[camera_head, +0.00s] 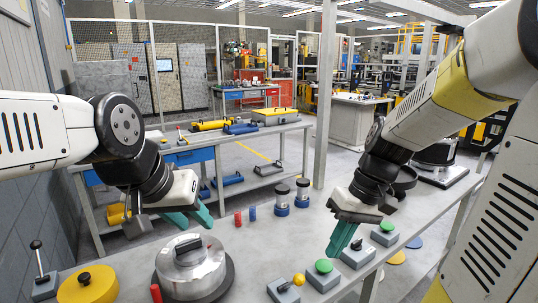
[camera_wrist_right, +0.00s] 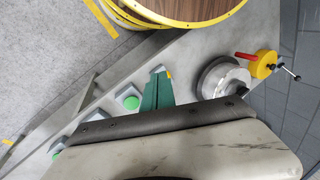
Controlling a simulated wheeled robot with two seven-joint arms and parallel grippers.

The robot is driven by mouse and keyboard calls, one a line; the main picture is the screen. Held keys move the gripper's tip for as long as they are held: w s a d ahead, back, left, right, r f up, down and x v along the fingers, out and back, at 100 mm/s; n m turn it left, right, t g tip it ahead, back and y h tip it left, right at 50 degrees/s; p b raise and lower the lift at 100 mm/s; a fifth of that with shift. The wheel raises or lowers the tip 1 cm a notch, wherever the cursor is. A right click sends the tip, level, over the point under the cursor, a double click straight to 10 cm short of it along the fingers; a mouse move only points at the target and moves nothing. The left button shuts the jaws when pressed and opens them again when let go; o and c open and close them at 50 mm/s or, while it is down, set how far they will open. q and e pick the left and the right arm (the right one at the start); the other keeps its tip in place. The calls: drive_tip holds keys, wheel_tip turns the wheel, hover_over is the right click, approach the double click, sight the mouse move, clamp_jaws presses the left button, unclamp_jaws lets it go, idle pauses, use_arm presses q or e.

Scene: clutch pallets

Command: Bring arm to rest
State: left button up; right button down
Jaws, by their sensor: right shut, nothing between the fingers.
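My left gripper (camera_head: 198,221) hangs above the grey table, behind the round metal clutch housing (camera_head: 190,266). Its two teal fingers show a gap with nothing seen between them. My right gripper (camera_head: 338,240) is over the right part of the table, near the push-button boxes, its fingers pointing down. Its teal fingers also show in the right wrist view (camera_wrist_right: 158,90), together and empty. My right arm comes in from the upper right, my left arm from the left.
The table (camera_head: 245,255) holds a yellow round part (camera_head: 88,286), a lever box (camera_head: 43,284), green-button boxes (camera_head: 323,272), red and blue small cylinders (camera_head: 252,212) and two blue-based jars (camera_head: 282,200). A shelf bench (camera_head: 240,142) stands behind. The table's middle is mostly clear.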

drive_tip(key=s+r+m+t+h, duration=0.1)
drive_tip(key=s+r+m+t, duration=0.1)
drive_tip(key=r+t, duration=0.4)
wheel_tip(320, 180, up, 3)
drive_tip(key=shift+s+r+t+h, duration=0.15)
drive_tip(key=shift+s+t+h, duration=0.15)
drive_tip(key=shift+s, duration=0.55)
